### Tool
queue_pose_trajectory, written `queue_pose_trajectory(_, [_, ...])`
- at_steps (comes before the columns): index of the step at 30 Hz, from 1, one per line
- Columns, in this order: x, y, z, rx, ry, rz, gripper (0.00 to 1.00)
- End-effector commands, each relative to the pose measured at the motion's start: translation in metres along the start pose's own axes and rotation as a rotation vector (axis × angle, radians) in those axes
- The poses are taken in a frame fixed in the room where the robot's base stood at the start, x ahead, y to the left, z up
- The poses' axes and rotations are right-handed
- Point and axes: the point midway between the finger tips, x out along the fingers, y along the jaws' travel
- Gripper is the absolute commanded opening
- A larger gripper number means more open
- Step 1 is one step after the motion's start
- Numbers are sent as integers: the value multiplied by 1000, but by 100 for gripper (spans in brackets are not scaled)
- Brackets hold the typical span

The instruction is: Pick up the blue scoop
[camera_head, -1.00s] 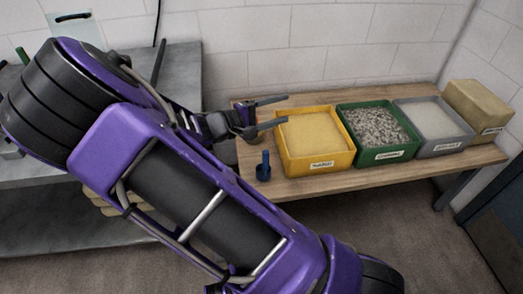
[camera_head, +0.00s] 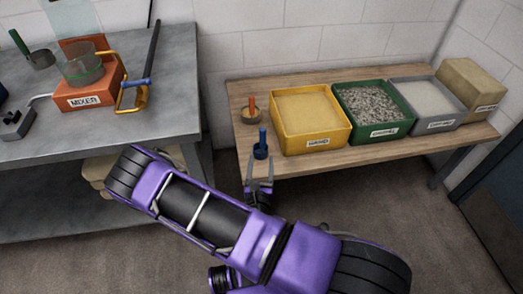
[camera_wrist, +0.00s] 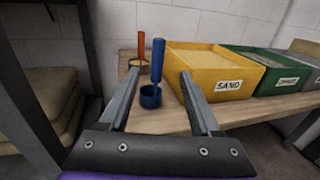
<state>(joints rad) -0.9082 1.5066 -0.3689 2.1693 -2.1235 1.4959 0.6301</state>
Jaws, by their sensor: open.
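The blue scoop (camera_head: 261,147) stands on the wooden table near its front left edge, its handle upright. In the wrist view the blue scoop (camera_wrist: 153,92) shows its round cup and handle between my two fingers, a little ahead of them. My gripper (camera_head: 260,170) is at the table's front edge, just in front of the scoop. In the wrist view my gripper (camera_wrist: 160,85) is open and empty, with fingers spread to either side of the scoop. I cannot tell whether a finger touches it.
A yellow sand bin (camera_head: 311,147) stands right of the scoop. Beyond it are a green gravel bin (camera_head: 378,133), a grey bin (camera_head: 432,125) and a tan block (camera_head: 470,85). An orange-handled scoop (camera_head: 250,115) stands behind. A grey bench (camera_head: 170,100) with an orange mixer (camera_head: 88,95) is at left.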

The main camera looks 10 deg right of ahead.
Motion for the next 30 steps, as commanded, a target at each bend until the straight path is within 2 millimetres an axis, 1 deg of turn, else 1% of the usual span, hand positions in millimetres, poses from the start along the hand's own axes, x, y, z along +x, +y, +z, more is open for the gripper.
queue_pose_trajectory(1, [12,0,0,2,-3,-2,64])
queue_pose_trajectory(3, [28,0,0,2,-4,-2,64])
queue_pose_trajectory(6, [47,0,0,3,-3,-1,64])
queue_pose_trajectory(9, [62,0,0,2,-3,-2,64])
queue_pose_trajectory(17, [81,1,1,2,-3,-1,64])
queue_pose_trajectory(24, [116,3,3,2,-4,-2,64])
queue_pose_trajectory(27, [124,3,3,1,-2,-2,64])
queue_pose_trajectory(30, [126,3,4,0,-1,-2,64])
